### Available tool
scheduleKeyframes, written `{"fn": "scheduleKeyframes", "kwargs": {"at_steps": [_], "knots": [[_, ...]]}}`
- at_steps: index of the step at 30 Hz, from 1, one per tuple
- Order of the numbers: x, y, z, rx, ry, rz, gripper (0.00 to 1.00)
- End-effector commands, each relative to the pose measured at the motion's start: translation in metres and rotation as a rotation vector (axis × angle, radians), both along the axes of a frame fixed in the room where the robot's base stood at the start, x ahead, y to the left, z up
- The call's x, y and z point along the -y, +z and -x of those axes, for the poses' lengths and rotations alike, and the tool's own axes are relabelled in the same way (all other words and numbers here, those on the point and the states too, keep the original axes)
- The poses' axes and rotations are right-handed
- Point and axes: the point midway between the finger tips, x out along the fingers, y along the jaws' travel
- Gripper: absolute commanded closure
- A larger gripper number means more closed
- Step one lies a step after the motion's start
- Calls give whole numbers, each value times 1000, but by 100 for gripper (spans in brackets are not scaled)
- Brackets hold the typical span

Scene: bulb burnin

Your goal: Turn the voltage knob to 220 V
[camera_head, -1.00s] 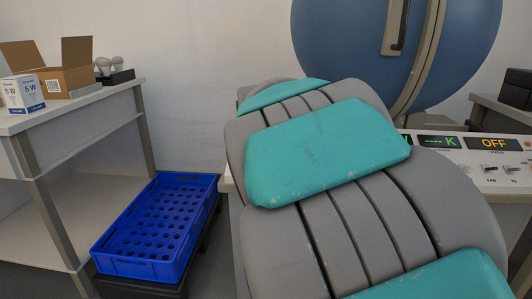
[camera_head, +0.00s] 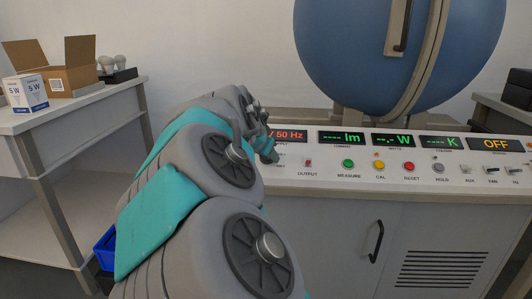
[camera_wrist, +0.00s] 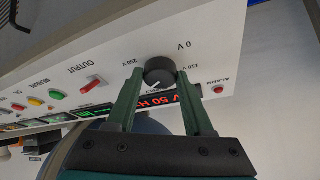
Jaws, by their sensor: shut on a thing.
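The voltage knob (camera_wrist: 158,72) is a dark round knob on the white panel, with a pale mark on its face toward the red display. Printed labels around it include 0 V and what looks like 220 V; small print is hard to read. My gripper (camera_wrist: 158,84) has its green fingers on either side of the knob and is shut on it. In the head view my gripper (camera_head: 268,148) is at the left end of the console, mostly behind my arm. The knob is hidden there.
The red display (camera_head: 288,135) reads 50 Hz in part. The red output switch (camera_head: 308,162) and green measure button (camera_head: 348,163) sit close to the right. A blue sphere (camera_head: 400,50) stands behind. A side table (camera_head: 70,115) holds boxes; a blue crate (camera_head: 105,248) is mostly hidden.

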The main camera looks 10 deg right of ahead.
Motion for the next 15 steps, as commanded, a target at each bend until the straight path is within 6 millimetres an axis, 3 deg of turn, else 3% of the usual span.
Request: {"fn": "scheduleKeyframes", "kwargs": {"at_steps": [13,14,15], "knots": [[0,0,0,1,-8,-4,100],[0,0,0,1,-8,-4,45],[0,0,0,1,-8,-4,40]]}}
